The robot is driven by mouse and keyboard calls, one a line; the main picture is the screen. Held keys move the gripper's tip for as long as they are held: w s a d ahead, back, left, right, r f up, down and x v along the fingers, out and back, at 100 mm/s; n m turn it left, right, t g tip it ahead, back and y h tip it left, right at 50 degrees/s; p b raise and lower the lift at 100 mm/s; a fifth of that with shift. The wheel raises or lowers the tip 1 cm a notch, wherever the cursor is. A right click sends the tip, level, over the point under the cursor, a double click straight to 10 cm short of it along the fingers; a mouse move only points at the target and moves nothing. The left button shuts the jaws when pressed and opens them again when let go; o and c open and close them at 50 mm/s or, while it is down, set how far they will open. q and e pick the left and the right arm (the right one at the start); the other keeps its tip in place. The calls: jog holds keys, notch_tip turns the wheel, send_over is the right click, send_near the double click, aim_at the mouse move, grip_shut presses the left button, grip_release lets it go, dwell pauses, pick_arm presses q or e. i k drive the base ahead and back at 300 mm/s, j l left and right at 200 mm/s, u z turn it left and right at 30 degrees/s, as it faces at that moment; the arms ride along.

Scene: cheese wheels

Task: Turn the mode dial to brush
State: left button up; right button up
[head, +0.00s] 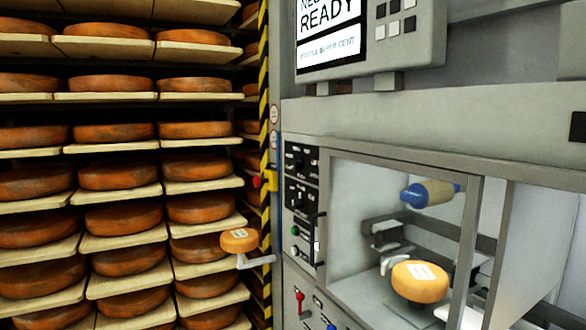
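Two small black control panels with white markings sit on the grey machine's left front, an upper panel (301,161) and a lower panel (301,197). The mode dial is probably on one of them, but the markings are too small to read, so I cannot tell which or where it points. A roller brush (430,193) with blue ends hangs behind the machine's window. A labelled orange cheese wheel (420,282) sits below it inside the chamber. Neither of my grippers is in view.
A screen (331,32) reads "READY". A black handle (320,238), green button (295,231) and red lever (300,302) are on the machine front. A small labelled cheese (238,241) sits on a white bracket at left. Shelves of cheese wheels (118,176) fill the left side.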

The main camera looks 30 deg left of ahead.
aim_at(298, 165)
jog(key=j, duration=0.4)
jog(key=i+j+u, duration=0.15)
jog(key=j, duration=0.6)
jog(key=i+j+u, duration=0.15)
jog(key=j, duration=0.2)
